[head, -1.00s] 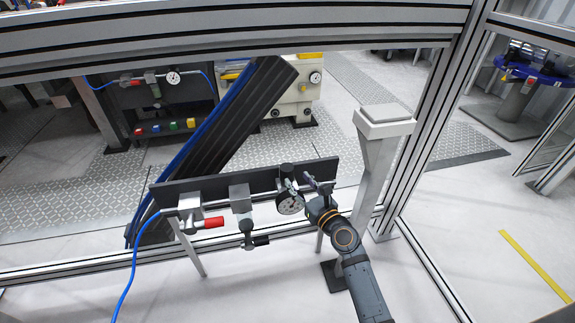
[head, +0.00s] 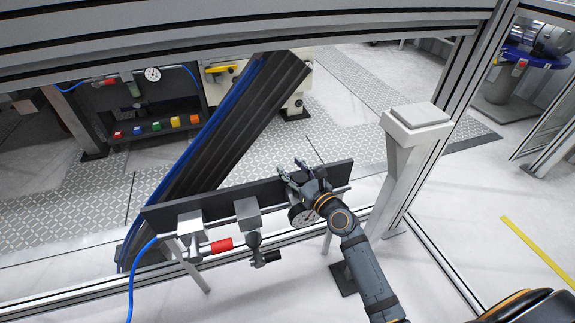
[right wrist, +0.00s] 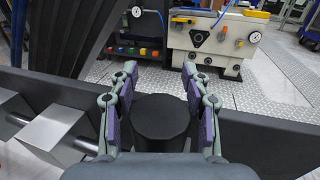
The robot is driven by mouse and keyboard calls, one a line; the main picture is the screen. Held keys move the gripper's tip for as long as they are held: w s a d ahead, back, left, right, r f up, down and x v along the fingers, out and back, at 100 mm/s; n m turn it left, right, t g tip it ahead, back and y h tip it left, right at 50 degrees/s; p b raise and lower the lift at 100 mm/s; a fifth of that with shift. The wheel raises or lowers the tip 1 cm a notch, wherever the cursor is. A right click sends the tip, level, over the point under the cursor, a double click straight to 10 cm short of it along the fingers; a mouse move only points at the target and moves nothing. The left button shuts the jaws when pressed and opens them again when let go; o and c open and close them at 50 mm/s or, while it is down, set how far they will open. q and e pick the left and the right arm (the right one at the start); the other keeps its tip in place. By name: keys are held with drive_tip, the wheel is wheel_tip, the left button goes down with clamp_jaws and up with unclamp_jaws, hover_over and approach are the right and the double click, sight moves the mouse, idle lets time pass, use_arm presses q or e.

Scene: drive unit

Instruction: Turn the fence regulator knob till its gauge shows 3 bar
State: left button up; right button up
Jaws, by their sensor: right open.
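The fence regulator's round black knob (right wrist: 162,117) stands upright in the right wrist view. My right gripper (right wrist: 160,78) is open, with one finger on each side of the knob; I cannot tell whether the pads touch it. In the head view my right gripper (head: 294,172) covers the knob and the regulator body. The white regulator gauge (head: 302,214) shows just below the gripper, partly hidden. Its needle is too small and covered to read. My left gripper is in neither current view.
A dark mounting rail (head: 165,212) carries the air line. A red-handled valve (head: 221,245) and a black-handled valve (head: 268,257) sit left of the gauge. A pale post (head: 400,165) stands right of the rail. An aluminium fence beam (head: 240,30) crosses above.

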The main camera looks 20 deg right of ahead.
drive_tip(key=c, duration=0.7)
drive_tip(key=shift+f, duration=0.1)
drive_tip(key=shift+c, duration=1.4)
clamp_jaws()
